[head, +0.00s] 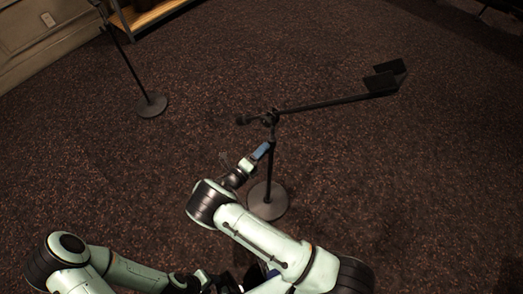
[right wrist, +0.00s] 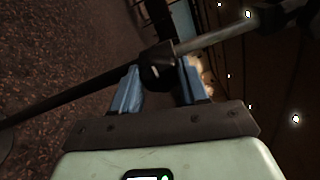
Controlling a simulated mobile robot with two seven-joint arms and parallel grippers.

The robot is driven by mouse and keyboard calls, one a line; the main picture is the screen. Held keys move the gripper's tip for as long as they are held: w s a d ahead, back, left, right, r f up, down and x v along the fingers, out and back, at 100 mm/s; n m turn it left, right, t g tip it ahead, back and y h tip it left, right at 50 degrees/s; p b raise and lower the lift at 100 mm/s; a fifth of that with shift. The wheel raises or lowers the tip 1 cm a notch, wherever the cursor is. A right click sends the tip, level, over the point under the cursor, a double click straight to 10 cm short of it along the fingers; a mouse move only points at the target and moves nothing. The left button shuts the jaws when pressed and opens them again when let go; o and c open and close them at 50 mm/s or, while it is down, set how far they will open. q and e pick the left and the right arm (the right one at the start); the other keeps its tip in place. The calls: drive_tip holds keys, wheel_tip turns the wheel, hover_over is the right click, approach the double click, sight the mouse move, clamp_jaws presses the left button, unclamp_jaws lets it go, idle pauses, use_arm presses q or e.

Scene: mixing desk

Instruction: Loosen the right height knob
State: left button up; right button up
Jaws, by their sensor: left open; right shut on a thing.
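The right stand (head: 272,165) stands upright on a round base (head: 267,201), with a long boom reaching to the right. My right gripper (head: 262,151) is at its pole, a little below the boom joint. In the right wrist view, the blue fingers of my right gripper (right wrist: 158,82) are shut on the black right height knob (right wrist: 156,66) on the pole. The gripper mostly hides the knob in the head view. My left gripper (head: 270,271) is low in the head view, away from the stand, open and partly hidden behind my right arm.
Another stand (head: 150,105) with a round base is at the upper left. The boom (head: 325,103) of the right stand ends in dark plates (head: 385,78). A wooden shelf (head: 150,15) and a pale wall (head: 40,35) are at the top left. Open carpet (head: 430,190) lies to the right.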

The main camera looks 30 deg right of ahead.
idle(0.3)
drive_tip(key=o, duration=1.1)
drive_tip(key=shift+c, duration=0.2)
drive_tip(key=shift+a, duration=0.1)
drive_tip(key=b+v, duration=0.1)
drive_tip(key=v, duration=1.2)
drive_tip(key=shift+s+a, duration=0.1)
